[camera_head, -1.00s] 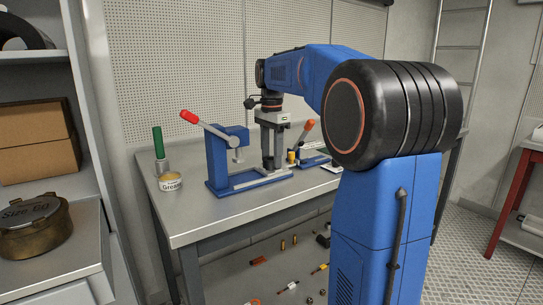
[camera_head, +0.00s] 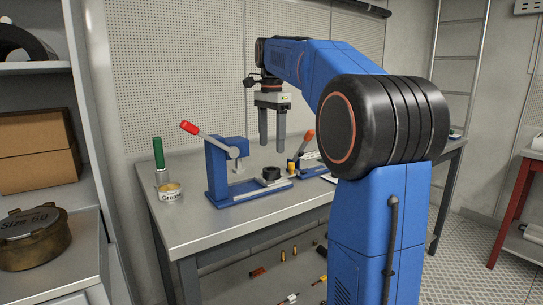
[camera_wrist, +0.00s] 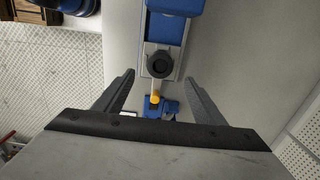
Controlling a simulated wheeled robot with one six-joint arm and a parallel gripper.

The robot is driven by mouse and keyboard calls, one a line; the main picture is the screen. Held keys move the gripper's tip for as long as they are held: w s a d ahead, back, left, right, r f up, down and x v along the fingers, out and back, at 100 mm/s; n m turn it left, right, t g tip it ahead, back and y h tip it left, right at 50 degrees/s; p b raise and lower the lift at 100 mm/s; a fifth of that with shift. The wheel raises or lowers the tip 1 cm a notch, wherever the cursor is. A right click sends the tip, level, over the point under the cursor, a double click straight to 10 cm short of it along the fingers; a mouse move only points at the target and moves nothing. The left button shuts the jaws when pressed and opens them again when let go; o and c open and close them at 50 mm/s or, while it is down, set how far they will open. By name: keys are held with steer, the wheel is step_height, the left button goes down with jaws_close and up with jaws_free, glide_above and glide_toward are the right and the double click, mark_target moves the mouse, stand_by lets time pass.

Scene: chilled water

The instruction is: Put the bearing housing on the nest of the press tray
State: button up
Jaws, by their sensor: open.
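The bearing housing, a dark ring with a central hole (camera_head: 271,173), sits on the grey tray (camera_head: 250,187) of the blue press (camera_head: 218,167). In the wrist view the housing (camera_wrist: 160,64) rests on the tray plate, apart from my fingers. It appears level, with its underside hidden, so I cannot tell how it sits in the nest. My gripper (camera_head: 272,142) is open and empty above the tray, with its fingers pointing down. In the wrist view its two fingers (camera_wrist: 158,88) are wide apart.
A red-handled lever (camera_head: 205,135) rises from the press. A second blue fixture with an orange handle (camera_head: 305,150) stands to the right. The bench's front is clear.

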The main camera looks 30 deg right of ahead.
steer(key=shift+r, duration=1.7)
